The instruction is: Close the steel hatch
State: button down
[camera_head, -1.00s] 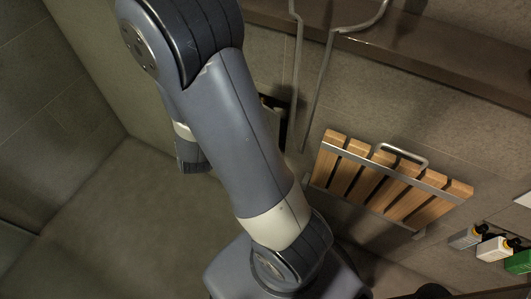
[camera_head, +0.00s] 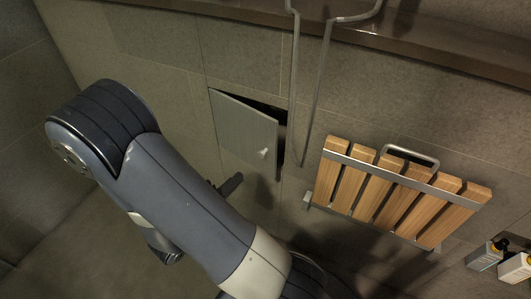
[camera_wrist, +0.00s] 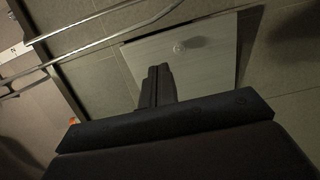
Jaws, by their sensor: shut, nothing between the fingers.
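The steel hatch (camera_head: 245,132) is a grey metal panel in the tiled wall, left of the hanging rails in the head view. It stands partly open, its right edge swung out from the wall with a dark gap behind it. A small knob (camera_head: 264,153) sits near its lower right. In the wrist view the hatch panel (camera_wrist: 205,58) fills the upper middle, with a round knob (camera_wrist: 180,47) on it. My gripper (camera_head: 236,180) is shut and empty, below and in front of the panel. Its fingers (camera_wrist: 158,72) overlap the panel in the wrist view; contact cannot be told.
A wooden slatted folding seat (camera_head: 395,190) is mounted on the wall to the right. Thin metal rails (camera_head: 312,90) hang beside the hatch's open side. A brown ledge (camera_head: 430,50) runs above. Bottles (camera_head: 487,255) stand at lower right. Floor at lower left is clear.

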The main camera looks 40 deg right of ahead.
aim_at(273, 146)
jog(key=d+b, duration=0.1)
jog(key=d, duration=0.3)
jog(key=w+d+b, duration=0.1)
jog(key=d, duration=0.3)
jog(key=w+d+b, duration=0.1)
jog(key=d, duration=0.4)
jog(key=shift+w, duration=0.2)
jog(key=shift+d+r+p, duration=0.15)
jog(key=shift+d+p, duration=0.25)
jog(key=shift+d, duration=0.05)
jog(key=shift+w+d+p, duration=0.2)
jog(key=shift+d+p, duration=0.15)
jog(key=shift+d, duration=0.6)
jog(key=shift+a, duration=0.1)
jog(key=s+a+p, duration=0.2)
jog(key=a, duration=0.8)
jog(key=shift+a, duration=0.25)
